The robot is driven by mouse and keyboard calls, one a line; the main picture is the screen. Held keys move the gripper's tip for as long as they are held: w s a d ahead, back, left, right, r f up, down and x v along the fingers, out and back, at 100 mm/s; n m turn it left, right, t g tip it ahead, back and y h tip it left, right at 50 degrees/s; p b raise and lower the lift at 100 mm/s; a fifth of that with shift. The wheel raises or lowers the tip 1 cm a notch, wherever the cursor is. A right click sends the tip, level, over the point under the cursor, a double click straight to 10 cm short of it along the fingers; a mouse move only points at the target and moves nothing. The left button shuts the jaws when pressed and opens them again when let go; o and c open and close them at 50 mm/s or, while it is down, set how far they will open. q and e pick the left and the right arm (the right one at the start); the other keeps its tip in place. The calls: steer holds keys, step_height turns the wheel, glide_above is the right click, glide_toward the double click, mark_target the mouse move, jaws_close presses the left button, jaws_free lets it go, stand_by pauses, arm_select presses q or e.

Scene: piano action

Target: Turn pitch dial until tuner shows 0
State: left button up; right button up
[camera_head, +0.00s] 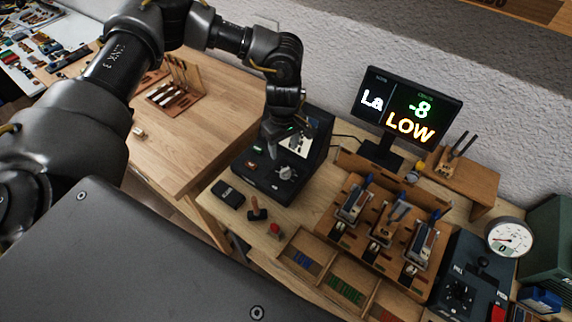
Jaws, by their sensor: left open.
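The tuner screen (408,112) stands at the back and reads "La", "-8" in green and "LOW" in orange. A black control box (253,176) stands on the bench left of centre. A grey knob (286,173), which looks like the pitch dial, sits on its front part. My left gripper (272,150) is open and points down over the box, just behind and left of the knob. A gap shows between gripper and knob; its fingertips are small and dark against the box. My right gripper is not in view.
A wooden rack (371,222) with several piano action parts stands right of the box, behind compartment trays (306,244). A round gauge (508,238) and a dark panel with levers (462,282) are at the right. A small black item (228,194) lies near the front.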

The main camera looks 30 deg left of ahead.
mark_target(285, 169)
arm_select(q)
step_height(285, 169, down, 10)
steer(key=p, duration=0.4)
steer(key=shift+d+r, duration=0.1)
steer(key=shift+f, duration=0.5)
steer(key=c, duration=1)
